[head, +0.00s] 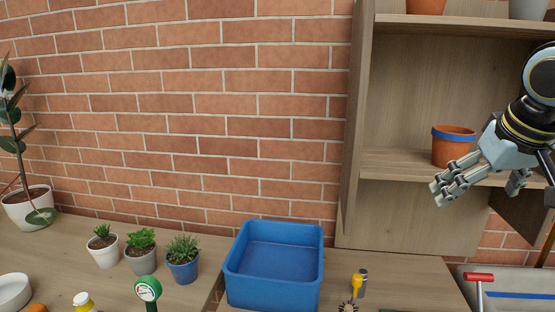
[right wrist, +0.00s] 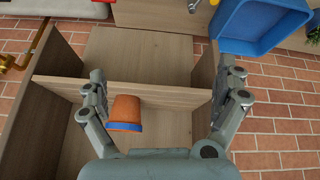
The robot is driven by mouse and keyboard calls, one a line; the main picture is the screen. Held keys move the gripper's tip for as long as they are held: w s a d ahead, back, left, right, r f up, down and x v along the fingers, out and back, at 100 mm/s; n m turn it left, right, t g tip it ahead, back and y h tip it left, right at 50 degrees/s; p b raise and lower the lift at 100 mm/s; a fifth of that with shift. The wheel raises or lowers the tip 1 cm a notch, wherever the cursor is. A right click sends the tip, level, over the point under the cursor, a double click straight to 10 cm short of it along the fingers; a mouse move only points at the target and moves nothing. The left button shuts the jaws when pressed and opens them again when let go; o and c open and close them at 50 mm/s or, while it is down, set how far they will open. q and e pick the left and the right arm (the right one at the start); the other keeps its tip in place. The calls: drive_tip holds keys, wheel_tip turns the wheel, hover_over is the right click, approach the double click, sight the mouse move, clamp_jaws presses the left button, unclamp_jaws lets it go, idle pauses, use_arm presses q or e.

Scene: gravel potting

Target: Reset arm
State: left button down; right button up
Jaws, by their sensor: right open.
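My right gripper (head: 482,184) is raised at the right of the head view, in front of the wooden shelf unit. Its fingers are spread, and nothing is between them. A terracotta pot with a blue rim (head: 453,147) stands on the middle shelf (head: 395,164), just left of and behind the gripper in the head view. In the right wrist view the pot (right wrist: 125,113) appears upside down beyond the fingers, nearer the left finger, apart from both as far as I can tell. My left gripper is in neither view.
An empty blue bin (head: 273,288) sits on the counter below. Several small potted plants (head: 141,250) stand to its left. A larger plant in a white pot (head: 28,208) is at far left. More pots (head: 426,6) stand on the top shelf. A red-handled tool (head: 479,278) is at lower right.

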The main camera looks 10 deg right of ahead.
drive_tip(key=s+a+f+n+g, duration=0.1)
drive_tip(key=s+a+f, duration=0.4)
drive_tip(key=s+f, duration=0.55)
drive_tip(key=s+a+f+n+g, duration=0.15)
drive_tip(key=s+a+f, duration=0.5)
drive_tip(key=s, duration=0.65)
drive_tip(key=s+d+f+y+b, duration=0.2)
drive_tip(key=f+b, duration=1)
drive_tip(key=f, duration=2.6)
drive_tip(key=s+f+b, duration=0.3)
drive_tip(key=s+f, duration=0.3)
drive_tip(key=f, duration=0.2)
drive_tip(key=s+d+f+g+b, duration=0.1)
drive_tip(key=s+f+b, duration=0.3)
drive_tip(key=f, duration=0.5)
drive_tip(key=s+d+f+g+h+b, duration=0.1)
drive_tip(key=s+f+b, duration=0.2)
drive_tip(key=s+f, duration=0.4)
wheel_tip(320, 180, down, 2)
drive_tip(key=shift+s+d+f, duration=0.15)
drive_tip(key=shift+s+d, duration=0.05)
drive_tip(key=shift+s, duration=0.15)
